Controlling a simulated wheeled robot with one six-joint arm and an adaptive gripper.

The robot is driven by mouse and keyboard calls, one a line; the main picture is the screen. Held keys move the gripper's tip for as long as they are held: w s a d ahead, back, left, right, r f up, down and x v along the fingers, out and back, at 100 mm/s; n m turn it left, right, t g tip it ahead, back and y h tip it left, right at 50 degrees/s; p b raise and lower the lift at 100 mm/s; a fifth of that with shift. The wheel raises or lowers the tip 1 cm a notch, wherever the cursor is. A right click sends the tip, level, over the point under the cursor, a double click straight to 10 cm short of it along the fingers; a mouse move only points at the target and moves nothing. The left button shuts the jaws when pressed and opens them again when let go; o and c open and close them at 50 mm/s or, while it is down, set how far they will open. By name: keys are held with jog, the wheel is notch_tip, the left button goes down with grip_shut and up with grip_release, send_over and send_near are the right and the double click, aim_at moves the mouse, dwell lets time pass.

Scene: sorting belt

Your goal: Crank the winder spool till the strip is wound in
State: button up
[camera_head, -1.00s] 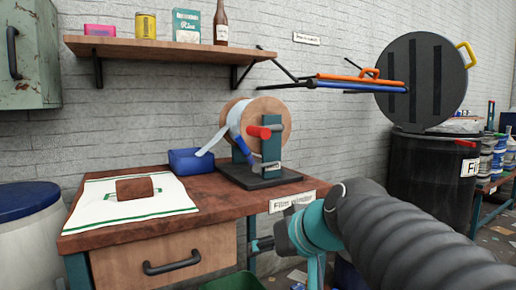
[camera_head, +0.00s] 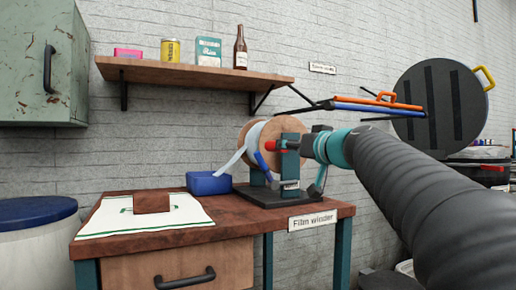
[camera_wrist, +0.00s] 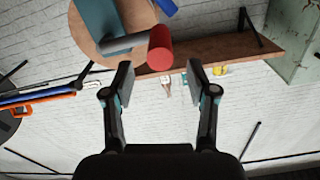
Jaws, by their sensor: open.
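The winder spool (camera_head: 290,125) has tan wooden flanges and stands on a dark base on the workbench. A pale strip (camera_head: 231,161) runs from it down to the left, toward a blue bin (camera_head: 209,183). The crank's red handle (camera_head: 272,146) sticks out in front of the spool; it also shows in the wrist view (camera_wrist: 160,47) on a grey arm. My gripper (camera_head: 291,146) is at the handle's right in the head view. In the wrist view my gripper (camera_wrist: 160,75) is open, with the handle just beyond and between the fingertips. No finger visibly touches it.
The workbench (camera_head: 240,232) also holds a white cloth (camera_head: 105,216) with a brown block (camera_head: 152,202). A shelf (camera_head: 190,78) with several small items hangs above. A rack of orange and blue tools (camera_head: 375,103) is on the wall at right.

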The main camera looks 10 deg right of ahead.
jog(key=p+x, duration=0.1)
jog(key=x, duration=0.7)
grip_shut()
